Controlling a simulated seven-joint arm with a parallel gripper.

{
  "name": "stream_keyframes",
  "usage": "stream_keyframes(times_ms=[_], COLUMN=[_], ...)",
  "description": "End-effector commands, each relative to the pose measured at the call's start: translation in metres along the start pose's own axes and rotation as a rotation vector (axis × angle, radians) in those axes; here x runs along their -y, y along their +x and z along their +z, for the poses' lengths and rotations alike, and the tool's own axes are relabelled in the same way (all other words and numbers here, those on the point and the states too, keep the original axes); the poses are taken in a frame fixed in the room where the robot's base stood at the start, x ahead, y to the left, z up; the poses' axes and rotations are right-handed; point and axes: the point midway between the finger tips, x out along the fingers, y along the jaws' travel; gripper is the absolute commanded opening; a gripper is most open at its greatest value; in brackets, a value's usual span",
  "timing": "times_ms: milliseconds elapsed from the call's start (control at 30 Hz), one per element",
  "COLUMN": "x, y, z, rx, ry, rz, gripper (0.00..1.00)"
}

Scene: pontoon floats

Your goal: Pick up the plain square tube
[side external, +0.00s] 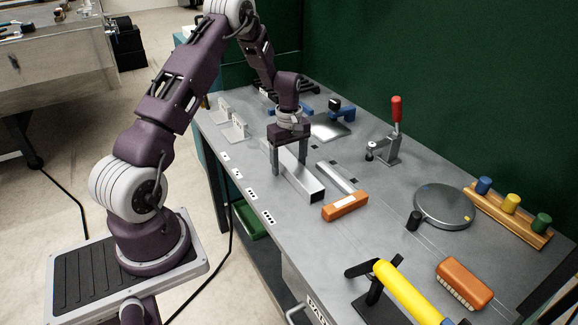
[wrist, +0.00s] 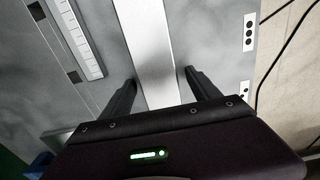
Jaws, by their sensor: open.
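The plain square tube (side external: 308,186) lies on the grey bench, light metal with an open square end toward the front right. In the wrist view the tube (wrist: 150,45) runs between my two fingers as a smooth pale bar, with a gap on each side. My gripper (side external: 289,170) is open and straddles the tube, one finger on each side, pointing down. In the wrist view my gripper (wrist: 159,78) shows both fingers spread. The tube's far part is partly hidden behind my gripper in the side view.
A metal bar with marks along it (side external: 337,178) lies close beside the tube; it also shows in the wrist view (wrist: 76,42). An orange block (side external: 345,206) lies near the tube's front end. A red-handled clamp (side external: 388,145) stands farther right. Angle brackets (side external: 236,130) stand behind left.

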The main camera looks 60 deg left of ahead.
Motion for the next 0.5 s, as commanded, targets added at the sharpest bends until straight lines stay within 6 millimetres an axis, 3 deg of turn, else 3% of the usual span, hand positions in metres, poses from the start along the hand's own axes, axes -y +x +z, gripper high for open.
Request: stream_keyframes(times_ms=[67,433,500], x=[0.0,0.0,-0.0001], y=[-0.0003,-0.0006,-0.0007], z=[0.0001,0.0004,0.0004], rx=[0.0,0.0,0.0], ry=[0.001,0.002,0.002], rz=[0.0,0.0,0.0], gripper=[0.71,0.0,0.0])
